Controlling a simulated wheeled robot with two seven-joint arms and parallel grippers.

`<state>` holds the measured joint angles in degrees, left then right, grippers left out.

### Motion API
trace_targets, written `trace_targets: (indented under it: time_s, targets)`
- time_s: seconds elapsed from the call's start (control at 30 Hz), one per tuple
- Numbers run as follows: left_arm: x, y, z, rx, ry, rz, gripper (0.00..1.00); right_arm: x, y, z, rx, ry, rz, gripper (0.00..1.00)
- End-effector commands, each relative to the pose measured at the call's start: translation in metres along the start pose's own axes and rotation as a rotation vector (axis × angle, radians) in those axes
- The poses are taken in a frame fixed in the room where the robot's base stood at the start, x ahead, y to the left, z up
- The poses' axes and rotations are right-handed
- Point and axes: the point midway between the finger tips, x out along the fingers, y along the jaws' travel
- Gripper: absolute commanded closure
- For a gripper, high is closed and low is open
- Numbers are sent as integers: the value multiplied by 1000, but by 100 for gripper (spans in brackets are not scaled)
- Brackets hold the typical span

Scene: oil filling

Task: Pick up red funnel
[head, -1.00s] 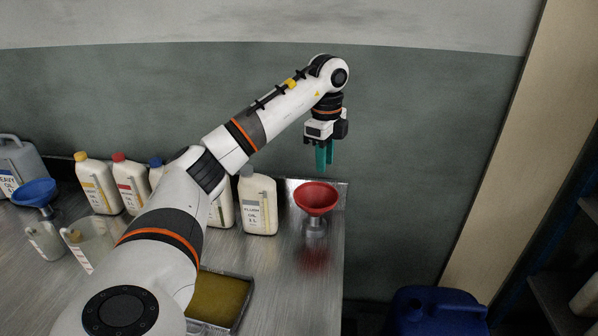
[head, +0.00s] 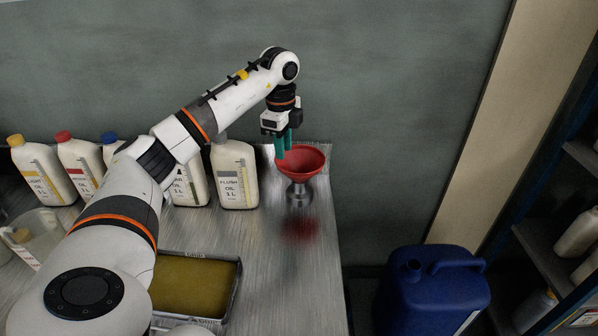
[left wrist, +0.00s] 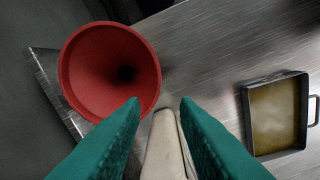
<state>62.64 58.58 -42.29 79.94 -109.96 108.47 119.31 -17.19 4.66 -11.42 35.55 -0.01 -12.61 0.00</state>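The red funnel (head: 301,161) stands upright, wide mouth up, in a grey metal holder (head: 299,194) near the right end of the metal bench. My left gripper (head: 284,148) points down, its green fingertips at the funnel's left rim in the head view. I cannot tell whether they touch it. In the left wrist view the two fingers (left wrist: 160,112) are apart with nothing held between them. The funnel (left wrist: 108,72) shows there at upper left, beside the left finger. My right gripper is not in view.
A flush oil bottle (head: 234,175) stands left of the funnel, with more bottles further left. A tray of yellowish liquid (head: 238,296) lies nearer. A blue jerrycan (head: 435,300) stands right of the bench. The bench surface right of the tray is clear.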

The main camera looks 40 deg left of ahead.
Motion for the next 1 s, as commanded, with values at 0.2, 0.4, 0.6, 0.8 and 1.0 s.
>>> trace_targets:
  time_s: [0.2, 0.4, 0.6, 0.8, 1.0]
  targets:
    - [19, 0, 0, 0, 0, 0, 72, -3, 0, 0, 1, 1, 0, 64]
    - [43, 2, 8, 0, 1, -3, 72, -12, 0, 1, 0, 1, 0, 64]
    - [67, 2, 10, 0, 0, 0, 72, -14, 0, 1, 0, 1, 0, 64]
    - [70, 2, 10, 0, 0, 1, 72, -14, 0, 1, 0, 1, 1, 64]
    - [70, 2, 10, 0, 0, 1, 95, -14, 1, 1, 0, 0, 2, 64]
